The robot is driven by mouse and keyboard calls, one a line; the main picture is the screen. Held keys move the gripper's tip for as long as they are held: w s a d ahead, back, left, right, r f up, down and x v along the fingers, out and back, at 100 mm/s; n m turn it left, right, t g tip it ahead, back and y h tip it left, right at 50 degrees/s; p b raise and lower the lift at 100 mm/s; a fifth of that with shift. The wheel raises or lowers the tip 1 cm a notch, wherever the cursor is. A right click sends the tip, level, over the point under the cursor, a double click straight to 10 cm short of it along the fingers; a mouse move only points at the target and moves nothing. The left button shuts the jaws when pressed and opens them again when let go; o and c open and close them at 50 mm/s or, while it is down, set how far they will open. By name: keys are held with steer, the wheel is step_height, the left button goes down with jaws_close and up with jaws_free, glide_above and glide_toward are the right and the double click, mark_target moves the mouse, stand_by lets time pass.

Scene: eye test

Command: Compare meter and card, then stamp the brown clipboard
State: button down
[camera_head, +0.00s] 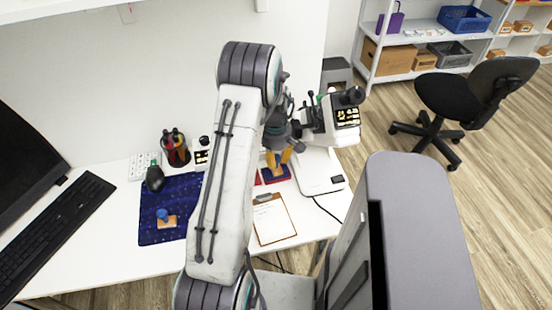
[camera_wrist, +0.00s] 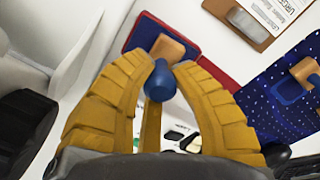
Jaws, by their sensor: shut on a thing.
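My gripper (camera_head: 279,160) has yellow fingers and is shut on the blue knob of a stamp (camera_wrist: 160,82) with a wooden block. In the wrist view the block is over a blue ink pad (camera_wrist: 146,32) in a red case; whether it touches cannot be told. The pad (camera_head: 277,174) also shows below the gripper. The brown clipboard (camera_head: 264,197) with a printed sheet lies in front of the pad, and part of it shows in the wrist view (camera_wrist: 263,39). The meter (camera_head: 346,114) has a dark panel with yellow marks. A small dark card (camera_head: 201,157) with yellow marks stands by the pen cup; its marks are too small to read.
A second stamp (camera_head: 166,218) with a blue knob stands on the dark blue mat (camera_head: 150,235). The pen cup (camera_head: 176,150), keyboard (camera_head: 62,225) and monitor (camera_head: 25,160) are to the left. My arm covers part of the desk. A chair (camera_head: 470,100) stands at the right.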

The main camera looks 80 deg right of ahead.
mark_target(276, 156)
steer(key=shift+f+b, duration=0.7)
stand_by(2.0)
steer(key=shift+r, duration=0.2)
stand_by(0.4)
steer(key=shift+r+p, duration=2.15)
steer(key=shift+r, duration=1.25)
